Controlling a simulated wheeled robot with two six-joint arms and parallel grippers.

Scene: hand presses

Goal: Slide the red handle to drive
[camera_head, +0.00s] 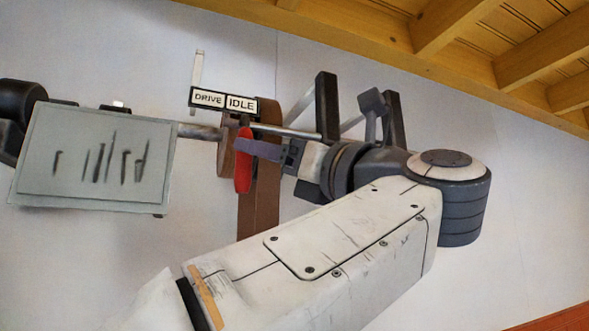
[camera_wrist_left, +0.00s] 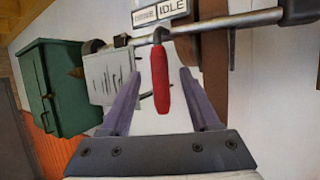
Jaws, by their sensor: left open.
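The red handle (camera_head: 243,160) hangs down from a horizontal metal bar (camera_head: 200,131) in the head view, below the IDLE label (camera_head: 241,105). The DRIVE label (camera_head: 208,99) is directly left of IDLE. In the wrist view the red handle (camera_wrist_left: 161,80) hangs between the two purple fingers of my left gripper (camera_wrist_left: 160,73), with visible gaps on both sides. In the head view my left gripper (camera_head: 243,148) reaches the handle from the right, and a finger overlaps its upper part. The gripper is open. My right gripper is not in view.
A grey panel with dark marks (camera_head: 93,158) hangs on the left below the bar. A brown upright (camera_head: 258,205) stands behind the handle, and dark posts (camera_head: 326,105) stand to its right. A green box (camera_wrist_left: 68,90) is on the left in the wrist view.

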